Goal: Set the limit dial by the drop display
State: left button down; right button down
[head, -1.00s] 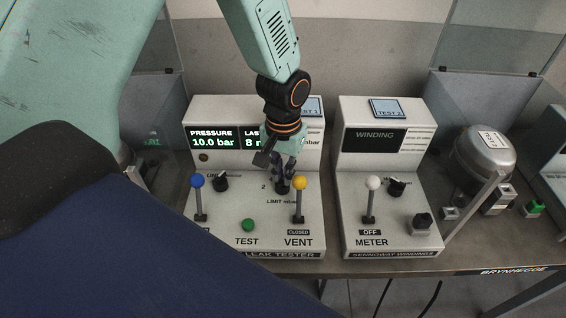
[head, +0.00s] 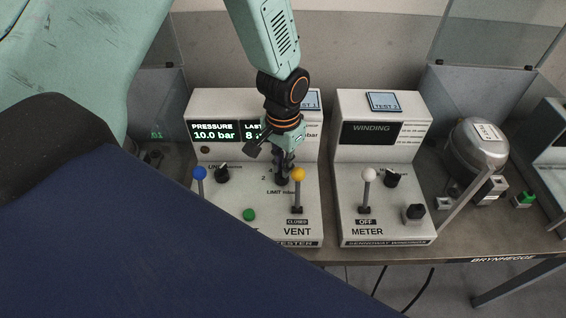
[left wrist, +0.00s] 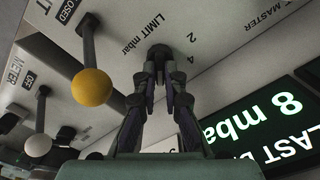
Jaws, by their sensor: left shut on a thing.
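The leak tester (head: 222,105) stands on the bench in the head view. Its limit dial (left wrist: 158,50) is a dark knob on the sloped panel, with "LIMIT mbar" and the marks 2 and 4 beside it. My left gripper (head: 283,172) comes down from above and is shut on the dial; its fingertips also show around it in the left wrist view (left wrist: 159,72). They hide most of the dial, so I cannot tell its setting. The drop display (left wrist: 270,125) reads 8 mbar in green; in the head view my gripper partly covers it.
A yellow-knobbed vent lever (head: 298,174) stands just right of my gripper, marked closed. A blue-knobbed lever (head: 199,173), a black knob (head: 222,175) and a green test button (head: 249,215) are to the left. The winding tester (head: 378,155) stands to the right.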

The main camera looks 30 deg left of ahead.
pick_arm(q)
jog(key=c, duration=1.4)
grip_release()
jog(key=shift+c, duration=0.2)
notch_tip(320, 180, up, 12)
